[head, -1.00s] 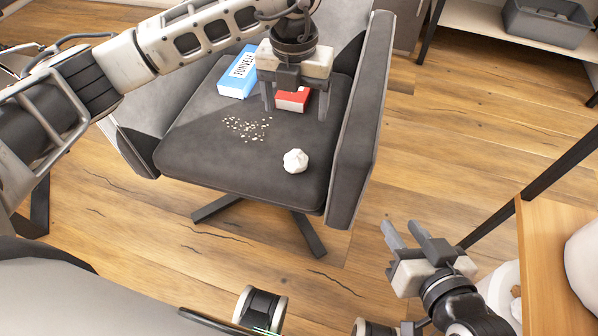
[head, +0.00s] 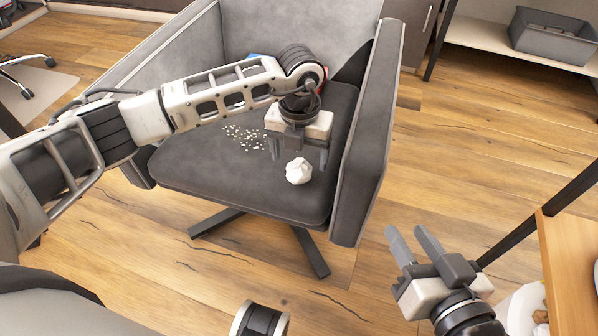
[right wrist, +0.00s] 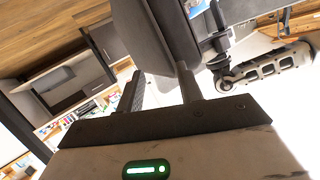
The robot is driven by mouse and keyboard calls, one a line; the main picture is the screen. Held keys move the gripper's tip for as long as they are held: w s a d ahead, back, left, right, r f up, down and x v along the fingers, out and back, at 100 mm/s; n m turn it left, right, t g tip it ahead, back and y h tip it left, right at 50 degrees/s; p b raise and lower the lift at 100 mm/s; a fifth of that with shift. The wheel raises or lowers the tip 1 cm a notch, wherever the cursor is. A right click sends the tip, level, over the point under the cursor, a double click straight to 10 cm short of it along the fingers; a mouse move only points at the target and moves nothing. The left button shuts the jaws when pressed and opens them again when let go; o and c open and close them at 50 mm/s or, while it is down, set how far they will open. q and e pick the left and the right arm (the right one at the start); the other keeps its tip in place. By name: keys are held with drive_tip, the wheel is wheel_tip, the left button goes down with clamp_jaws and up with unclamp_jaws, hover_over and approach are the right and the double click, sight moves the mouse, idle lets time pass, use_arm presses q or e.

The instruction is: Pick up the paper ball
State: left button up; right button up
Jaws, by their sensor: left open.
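The white crumpled paper ball (head: 299,171) lies on the seat of the dark grey armchair (head: 230,180), near its front right. My left gripper (head: 299,160) hangs over the ball from behind, pointing down. Its fingers are apart, one to each side and a little behind the ball; I cannot tell whether they touch it. My right gripper (head: 412,240) is at the lower right, off the chair, with its fingers apart and nothing between them. Its fingers also show in the right wrist view (right wrist: 160,88).
Small pale crumbs (head: 246,137) are scattered on the seat left of the ball. A blue box (head: 256,57) is mostly hidden behind my left arm. The chair's right armrest (head: 368,130) rises close beside my left gripper. A wooden table (head: 572,255) stands at the right edge.

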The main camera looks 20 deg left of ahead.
sight(299, 164)
use_arm(q)
wheel_tip(299, 164, down, 4)
drive_tip(key=shift+w+a+f+b, duration=0.1)
drive_tip(key=shift+w+b, duration=0.05)
drive_tip(key=shift+b, duration=0.65)
drive_tip(key=shift+f, duration=0.3)
drive_tip(key=shift+c, duration=1)
drive_tip(key=c, duration=0.9)
use_arm(e)
drive_tip(key=shift+w+a+r+m+t+y, duration=0.2)
drive_tip(key=shift+a+r+m+t+y, duration=0.15)
drive_tip(key=shift+r+y, duration=0.15)
